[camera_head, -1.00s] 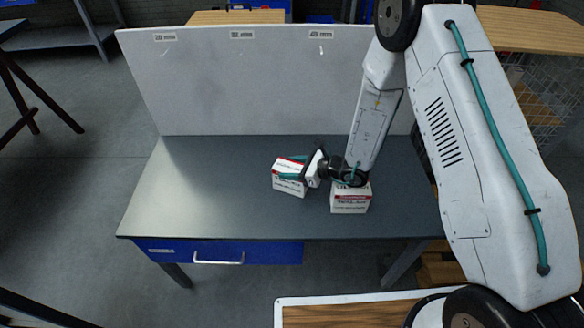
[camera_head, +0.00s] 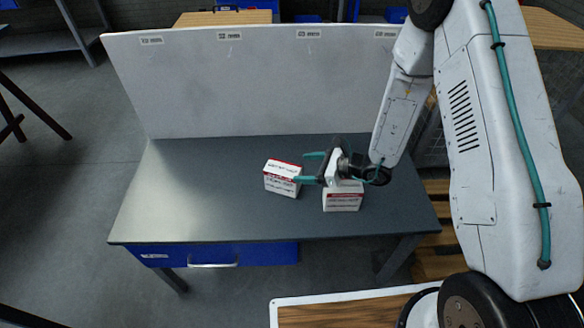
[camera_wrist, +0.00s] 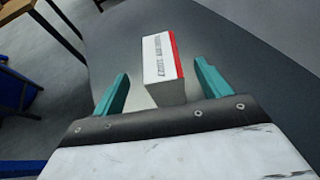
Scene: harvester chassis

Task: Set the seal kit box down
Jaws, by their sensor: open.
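A white and red seal kit box (camera_head: 283,178) stands on the grey workbench (camera_head: 200,200), left of my gripper. My gripper (camera_head: 308,168) is open, with its teal fingers pointing left toward this box and apart from it. In the wrist view the box (camera_wrist: 160,60) lies beyond and between the two open fingers (camera_wrist: 160,85), with nothing held. A second white and red box (camera_head: 342,198) stands on the bench just to the right, partly hidden by my gripper. I cannot tell from the labels which one is the seal kit box.
A tall pale back panel (camera_head: 250,85) with small labels rises behind the bench. A blue drawer (camera_head: 215,254) hangs under the front edge. The left part of the benchtop is clear.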

